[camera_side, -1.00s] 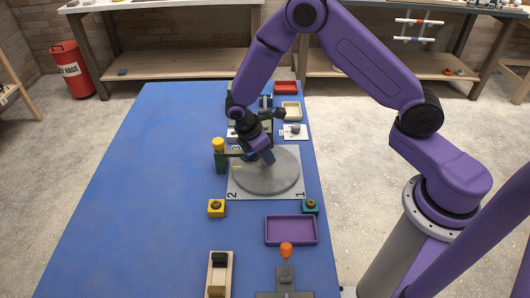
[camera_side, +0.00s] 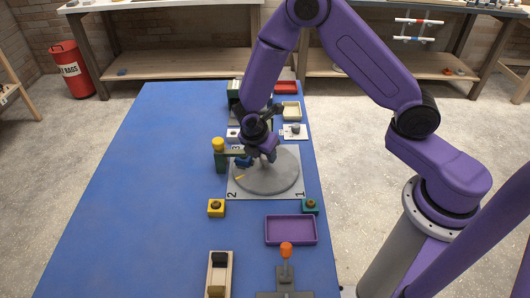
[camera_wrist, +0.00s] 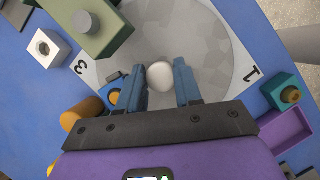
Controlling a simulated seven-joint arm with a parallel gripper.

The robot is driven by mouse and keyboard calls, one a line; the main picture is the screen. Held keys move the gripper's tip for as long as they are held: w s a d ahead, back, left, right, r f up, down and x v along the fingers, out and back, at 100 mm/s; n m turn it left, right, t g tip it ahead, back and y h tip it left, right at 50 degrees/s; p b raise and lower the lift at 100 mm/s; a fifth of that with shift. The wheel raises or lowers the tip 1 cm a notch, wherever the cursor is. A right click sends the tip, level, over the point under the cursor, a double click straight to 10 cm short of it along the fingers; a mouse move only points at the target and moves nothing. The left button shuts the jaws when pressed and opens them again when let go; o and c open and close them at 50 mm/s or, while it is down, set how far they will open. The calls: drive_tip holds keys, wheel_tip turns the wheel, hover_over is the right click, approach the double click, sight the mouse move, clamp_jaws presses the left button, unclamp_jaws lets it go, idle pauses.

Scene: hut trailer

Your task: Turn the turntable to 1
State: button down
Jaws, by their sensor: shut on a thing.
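The turntable (camera_side: 268,180) is a round grey disc on a white square plate (camera_side: 293,152). The side view shows a 2 and a 1 at the plate's front left and front right corners, and a 3 at the back left. A yellow mark (camera_side: 240,178) on the disc's left rim lies between 3 and 2, nearer 2. My gripper (camera_side: 257,160) is low over the back left part of the disc. In the wrist view, its blue fingers (camera_wrist: 159,78) stand either side of a pale round knob (camera_wrist: 160,74) on the disc and are shut on it. The plate's 2 corner is hidden there.
A green stand with a yellow top (camera_side: 218,146) is close by the plate's left edge. A yellow block (camera_side: 216,208), a teal block (camera_side: 310,205) and a purple tray (camera_side: 290,242) lie in front. Several items crowd the back. The blue table's left side is clear.

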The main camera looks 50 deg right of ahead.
drive_tip(key=shift+a+n+t+y, duration=0.1)
drive_tip(key=shift+n+t+y, duration=0.25)
drive_tip(key=shift+n, duration=1)
drive_tip(key=shift+n+t+y, duration=0.15)
drive_tip(key=shift+n+t, duration=0.4)
drive_tip(key=shift+n, duration=0.8)
drive_tip(key=shift+n+t+y, duration=0.3)
drive_tip(key=shift+n+y, duration=0.05)
drive_tip(key=shift+n, duration=0.85)
drive_tip(key=shift+n+t+y, duration=0.3)
drive_tip(key=shift+n+y, duration=0.05)
drive_tip(key=shift+n, duration=0.85)
drive_tip(key=shift+n+t+y, duration=0.3)
drive_tip(key=shift+n+y, duration=0.6)
drive_tip(key=shift+n, duration=1.4)
drive_tip(key=shift+d+n+y, duration=0.2)
drive_tip(key=shift+n+y, duration=0.5)
drive_tip(key=shift+n, duration=1.7)
